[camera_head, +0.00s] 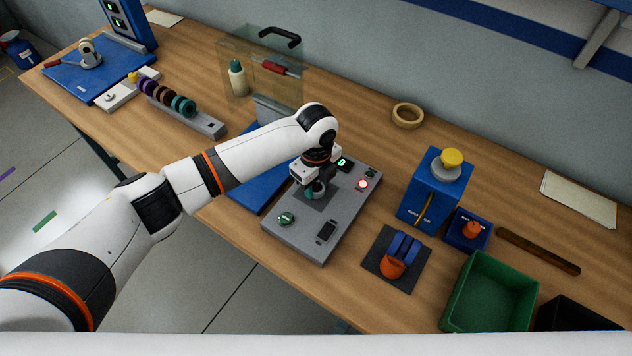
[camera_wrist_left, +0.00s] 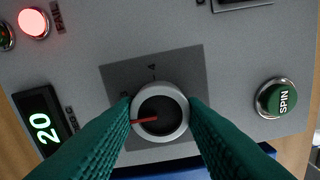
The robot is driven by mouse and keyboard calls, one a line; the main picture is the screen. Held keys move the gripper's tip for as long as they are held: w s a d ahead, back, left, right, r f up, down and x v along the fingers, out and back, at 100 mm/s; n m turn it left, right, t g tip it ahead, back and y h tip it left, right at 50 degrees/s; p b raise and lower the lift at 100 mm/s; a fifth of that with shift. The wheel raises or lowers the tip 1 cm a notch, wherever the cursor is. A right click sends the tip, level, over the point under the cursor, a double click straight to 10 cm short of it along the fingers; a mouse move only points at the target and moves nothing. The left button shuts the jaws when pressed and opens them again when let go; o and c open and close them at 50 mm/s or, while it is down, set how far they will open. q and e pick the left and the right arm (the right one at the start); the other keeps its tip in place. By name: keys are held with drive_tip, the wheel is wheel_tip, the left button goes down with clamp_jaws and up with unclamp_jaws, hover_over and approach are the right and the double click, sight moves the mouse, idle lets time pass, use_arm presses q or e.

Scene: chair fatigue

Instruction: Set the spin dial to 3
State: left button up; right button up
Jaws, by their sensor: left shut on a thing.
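The grey control panel (camera_head: 300,238) lies on the bench. Its spin dial (camera_wrist_left: 160,112) is a round light-grey knob with a dark centre and a red pointer, which points left in the wrist view. The green SPIN button (camera_wrist_left: 277,98) is to the right in the wrist view. A green display (camera_wrist_left: 42,122) reads 20. A red FAIL lamp (camera_wrist_left: 33,23) is lit. My right gripper is not in view.
Right of the panel are an orange-and-blue part on a dark pad (camera_head: 395,262), a blue box with a yellow knob (camera_head: 430,195) and a green bin (camera_head: 490,290). A clear guard (camera_head: 262,70) and a rack of coloured rings (camera_head: 165,98) stand behind left.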

sight(316, 186)
use_arm(q)
drive_tip(key=m, duration=0.5)
drive_tip(key=shift+m+b, duration=0.3)
drive_tip(key=shift+b, duration=0.05)
idle(0.4)
drive_tip(key=o, duration=1)
wheel_tip(316, 186, up, 12)
drive_tip(key=b, duration=0.3)
